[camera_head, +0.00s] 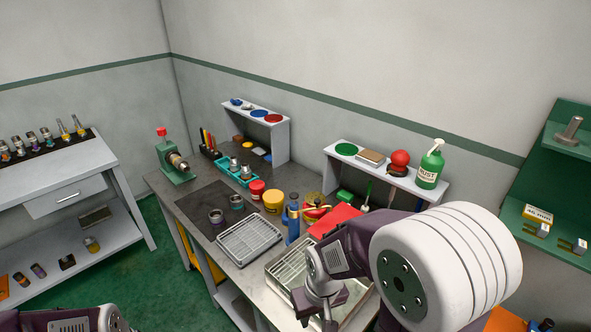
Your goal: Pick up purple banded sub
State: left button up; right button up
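A small metal fitting with a purple-looking band (38,271) stands on the lower shelf of the left cart. At this size I cannot tell which is the purple banded sub. My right gripper (327,318) points down at the bottom of the view, over the front of the bench; its fingertips are cut off or too small to read. My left arm shows only at the bottom left edge, its gripper out of view.
Several fittings stand in a rack (50,146) on the left cart. Green floor lies between cart and bench.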

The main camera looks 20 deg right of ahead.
aim_at(216, 216)
jog(key=k+z, duration=0.1)
jog(key=z, duration=0.3)
jog(key=k+z, duration=0.15)
jog(key=z, duration=0.25)
jog(key=k+l+z, duration=0.1)
jog(key=z, duration=0.3)
